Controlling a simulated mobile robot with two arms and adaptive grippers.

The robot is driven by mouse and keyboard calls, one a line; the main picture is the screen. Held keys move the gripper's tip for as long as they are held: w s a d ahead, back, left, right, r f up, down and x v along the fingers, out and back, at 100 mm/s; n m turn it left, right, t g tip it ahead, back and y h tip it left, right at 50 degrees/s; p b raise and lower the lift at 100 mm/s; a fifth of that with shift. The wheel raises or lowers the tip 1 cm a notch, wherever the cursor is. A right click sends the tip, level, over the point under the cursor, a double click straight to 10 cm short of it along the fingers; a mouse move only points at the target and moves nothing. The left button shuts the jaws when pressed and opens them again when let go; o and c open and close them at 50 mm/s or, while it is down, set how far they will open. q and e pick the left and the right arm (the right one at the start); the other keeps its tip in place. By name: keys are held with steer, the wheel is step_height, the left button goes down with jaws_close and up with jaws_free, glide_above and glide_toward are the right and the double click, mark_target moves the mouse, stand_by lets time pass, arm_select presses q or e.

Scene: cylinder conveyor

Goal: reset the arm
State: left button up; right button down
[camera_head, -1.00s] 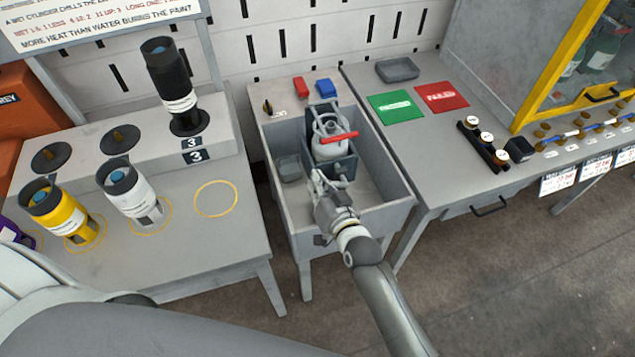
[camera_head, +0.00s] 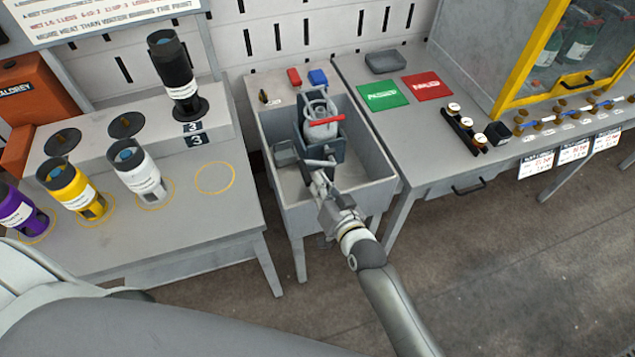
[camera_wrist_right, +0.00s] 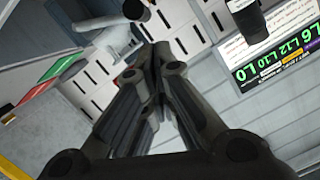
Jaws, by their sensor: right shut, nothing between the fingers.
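My right gripper (camera_head: 320,166) is over the near part of the grey sink (camera_head: 385,182) in the head view. Its fingers are shut with nothing between them; they also show closed in the right wrist view (camera_wrist_right: 158,58). Just beyond the gripper, a pale grey cylinder (camera_head: 319,131) with a carrying handle stands in a dark holder inside the sink. A red bar (camera_head: 327,119) crosses in front of it. Whether the fingertips touch the holder cannot be told. My left gripper is not in view.
The left table holds yellow (camera_head: 70,188), white (camera_head: 140,175), purple (camera_head: 20,212) and raised black (camera_head: 175,75) cylinders. The right bench has green (camera_head: 383,97) and red (camera_head: 428,87) cards and a yellow-framed cabinet (camera_head: 520,60). Open floor (camera_head: 520,260) lies at lower right.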

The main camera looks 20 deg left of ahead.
steer(key=s+d+f+g+h+b, duration=0.15)
steer(key=s+d+f, duration=0.35)
steer(key=f, duration=0.5)
steer(key=s+d+f+m+g+h, duration=0.1)
steer(key=s+d+f+h, duration=0.15)
steer(key=d+f, duration=0.55)
steer(key=s+d+f+g+h+b, duration=0.15)
steer(key=s+d+f, duration=0.25)
steer(key=f, duration=0.8)
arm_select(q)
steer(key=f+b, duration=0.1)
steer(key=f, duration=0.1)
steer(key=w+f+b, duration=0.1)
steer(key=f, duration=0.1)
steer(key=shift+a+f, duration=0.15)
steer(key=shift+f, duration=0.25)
arm_select(e)
steer(key=s+d+f+g+h, duration=0.1)
steer(key=s+d+f, duration=0.4)
steer(key=s, duration=0.5)
steer(key=s+d+f+g+h, duration=0.2)
steer(key=s+d+f+g, duration=0.1)
steer(key=s+d+f, duration=0.3)
steer(key=s+d+f+g+h, duration=0.2)
steer(key=s+d+f, duration=0.4)
steer(key=s, duration=0.9)
steer(key=d, duration=0.3)
steer(key=shift+f+g, duration=0.25)
steer(key=shift+g, duration=0.05)
